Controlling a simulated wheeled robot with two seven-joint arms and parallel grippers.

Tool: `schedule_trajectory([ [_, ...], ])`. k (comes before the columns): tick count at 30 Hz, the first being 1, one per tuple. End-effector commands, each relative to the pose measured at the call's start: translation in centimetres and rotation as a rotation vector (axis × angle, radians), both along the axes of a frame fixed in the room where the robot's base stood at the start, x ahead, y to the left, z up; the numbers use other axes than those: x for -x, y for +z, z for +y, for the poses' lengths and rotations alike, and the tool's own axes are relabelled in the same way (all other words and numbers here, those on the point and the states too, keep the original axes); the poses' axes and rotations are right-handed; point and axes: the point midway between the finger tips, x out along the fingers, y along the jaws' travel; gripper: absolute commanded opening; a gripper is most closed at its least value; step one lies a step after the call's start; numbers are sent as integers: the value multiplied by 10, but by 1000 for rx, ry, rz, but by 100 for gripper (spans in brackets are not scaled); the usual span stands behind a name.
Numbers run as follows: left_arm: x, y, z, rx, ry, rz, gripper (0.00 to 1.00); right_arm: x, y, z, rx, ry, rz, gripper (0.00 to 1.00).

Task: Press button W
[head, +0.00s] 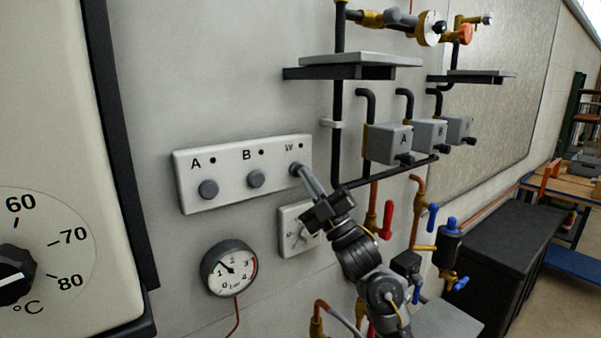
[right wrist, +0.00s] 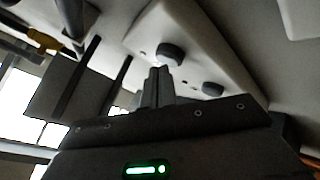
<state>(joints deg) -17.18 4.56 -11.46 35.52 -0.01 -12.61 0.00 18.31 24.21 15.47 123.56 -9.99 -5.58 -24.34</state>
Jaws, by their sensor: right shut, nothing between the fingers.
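A white button panel (head: 230,201) is fixed on the wall, with three grey round buttons labelled A, B and W. Button A (head: 208,189) and button B (head: 256,179) are unobstructed. Button W (head: 295,169) is at the panel's right end, just beside the tips of my right gripper (head: 307,178). My right gripper is shut and empty, its fingertips at or very near button W; I cannot tell whether they touch. In the right wrist view the shut fingers (right wrist: 158,85) point at a dark button (right wrist: 170,54) on the white panel (right wrist: 205,45). My left gripper is not in view.
A pressure gauge (head: 230,268) and a small dial box (head: 297,230) sit below the panel. Pipes, grey boxes (head: 388,143) and a red-handled valve (head: 387,220) are to the right. A shelf (head: 360,60) juts out above. A large thermostat dial (head: 40,250) stands at the left.

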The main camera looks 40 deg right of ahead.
Motion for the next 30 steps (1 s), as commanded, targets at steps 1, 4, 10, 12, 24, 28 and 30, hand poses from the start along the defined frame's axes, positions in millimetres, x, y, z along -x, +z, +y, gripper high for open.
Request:
schedule_trajectory([
  [1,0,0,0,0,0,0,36,0,0,0,0,0,0,0],
  [4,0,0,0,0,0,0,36,0,0,0,0,0,0,0],
  [10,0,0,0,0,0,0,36,0,0,0,0,0,0,0],
  [12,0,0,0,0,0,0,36,-2,0,0,0,0,0,0],
  [24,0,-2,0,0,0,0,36,-9,0,0,0,0,0,0],
  [28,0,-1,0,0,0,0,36,-9,0,0,0,0,0,0],
  [30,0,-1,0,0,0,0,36,-8,0,0,0,0,0,0],
])
